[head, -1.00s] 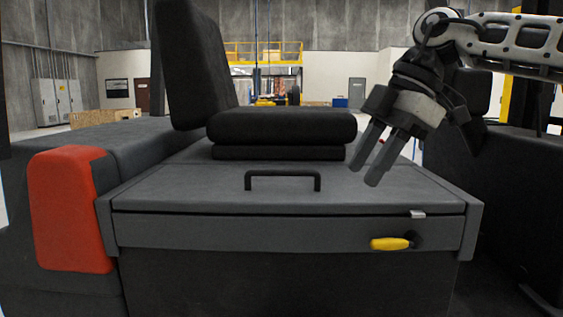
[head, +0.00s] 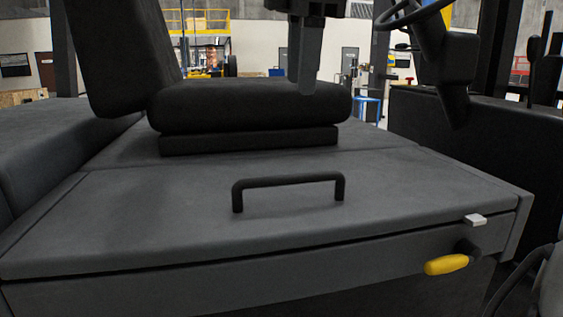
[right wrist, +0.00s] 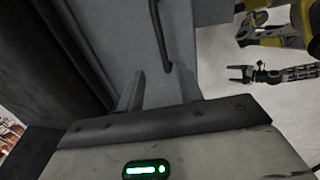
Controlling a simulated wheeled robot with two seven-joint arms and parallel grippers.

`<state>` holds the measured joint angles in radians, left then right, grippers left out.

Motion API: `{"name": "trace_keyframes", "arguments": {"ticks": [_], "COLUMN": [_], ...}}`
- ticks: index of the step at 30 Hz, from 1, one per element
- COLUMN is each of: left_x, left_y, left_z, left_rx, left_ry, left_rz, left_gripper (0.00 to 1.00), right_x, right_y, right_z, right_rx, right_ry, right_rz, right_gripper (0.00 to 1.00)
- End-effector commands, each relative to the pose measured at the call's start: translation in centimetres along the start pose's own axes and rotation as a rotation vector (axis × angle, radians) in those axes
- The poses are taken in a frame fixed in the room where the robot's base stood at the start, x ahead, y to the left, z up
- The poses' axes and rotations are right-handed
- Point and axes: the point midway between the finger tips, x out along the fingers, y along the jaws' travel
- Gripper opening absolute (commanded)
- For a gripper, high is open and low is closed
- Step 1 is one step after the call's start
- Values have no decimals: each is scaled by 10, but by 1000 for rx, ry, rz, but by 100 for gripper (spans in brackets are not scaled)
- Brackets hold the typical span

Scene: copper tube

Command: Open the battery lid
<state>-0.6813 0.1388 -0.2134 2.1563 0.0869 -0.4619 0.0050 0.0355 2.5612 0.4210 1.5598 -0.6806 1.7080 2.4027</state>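The battery lid (head: 150,205) is a flat dark grey panel, lying closed in front of the seat. A black bar handle (head: 288,181) stands on it and also shows in the right wrist view (right wrist: 161,40). My right gripper (head: 305,85) points down in front of the seat cushion, behind and above the handle. In the right wrist view its two fingers (right wrist: 157,95) are apart with nothing between them. A yellow lever (head: 446,264) and a small light tab (head: 474,220) are at the lid's front right.
The black seat (head: 245,105) stands behind the lid. A steering wheel (head: 405,14) and its column are at the upper right, with a dark panel (head: 480,140) beside the lid. The space above the lid's front is clear.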

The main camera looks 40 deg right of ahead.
Motion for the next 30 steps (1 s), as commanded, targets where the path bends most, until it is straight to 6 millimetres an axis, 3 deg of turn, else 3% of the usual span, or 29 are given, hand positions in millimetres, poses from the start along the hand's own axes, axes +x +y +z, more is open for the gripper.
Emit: {"name": "trace_keyframes", "arguments": {"ticks": [4,12,18,24,30], "left_x": [0,1,1,2,2], "left_y": [1,2,3,3,2], "left_z": [11,10,7,3,2], "left_rx": [-10,-21,-25,-25,-24], "left_ry": [-13,-3,6,15,17], "left_rz": [5,10,12,12,11], "left_gripper": [83,83,83,83,83], "right_x": [35,93,125,139,141], "right_y": [-1,-1,0,0,0], "right_z": [0,0,0,0,0], "right_rx": [-3,-3,-1,0,1], "right_ry": [1,2,1,2,2], "right_rz": [-7,-6,-5,-2,-2], "right_gripper": [36,36,36,36,36]}}
